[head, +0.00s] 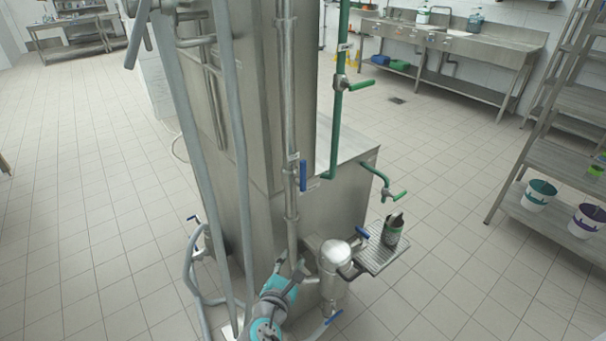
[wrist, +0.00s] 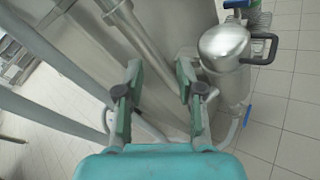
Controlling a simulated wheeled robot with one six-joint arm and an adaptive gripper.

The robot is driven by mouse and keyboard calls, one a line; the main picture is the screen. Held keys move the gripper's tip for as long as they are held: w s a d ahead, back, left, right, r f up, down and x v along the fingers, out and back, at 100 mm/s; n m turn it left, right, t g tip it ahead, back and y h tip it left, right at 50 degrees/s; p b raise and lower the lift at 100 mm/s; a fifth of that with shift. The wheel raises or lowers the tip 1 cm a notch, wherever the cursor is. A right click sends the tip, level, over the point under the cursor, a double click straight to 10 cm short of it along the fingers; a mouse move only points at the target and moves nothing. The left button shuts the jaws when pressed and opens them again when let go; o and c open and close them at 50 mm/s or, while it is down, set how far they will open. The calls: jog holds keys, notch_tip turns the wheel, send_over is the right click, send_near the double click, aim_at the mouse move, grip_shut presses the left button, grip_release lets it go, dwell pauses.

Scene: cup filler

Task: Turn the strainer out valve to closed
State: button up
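The strainer appears to be the domed steel canister (head: 334,262) with a dark loop handle, low beside the steel cabinet. It also shows at the right of the wrist view (wrist: 224,48). A blue lever (head: 363,233) is at its top right and another blue lever (head: 333,317) is near its foot; parts of both show in the wrist view, the upper (wrist: 237,4) and the lower (wrist: 248,114). I cannot tell which is the strainer out valve. My gripper (wrist: 162,78) is open and empty, left of the canister and apart from both levers.
A blue lever (head: 303,175) sits on the vertical steel pipe. Green levers (head: 361,85) (head: 399,195) are on green pipes. A drip tray (head: 372,262) holds a dark can (head: 392,232). Grey hoses (head: 192,265) hang at left.

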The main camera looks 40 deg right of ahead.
jog(key=w+r+g+h, duration=0.2)
jog(key=r, duration=0.5)
jog(key=w+r+g+h, duration=0.2)
jog(key=w+r, duration=0.1)
jog(key=r, duration=0.3)
jog(key=m+g+h, duration=0.2)
jog(key=g, duration=0.4)
send_near(300, 169)
jog(key=d, duration=1)
jog(key=shift+d, duration=0.4)
grip_shut()
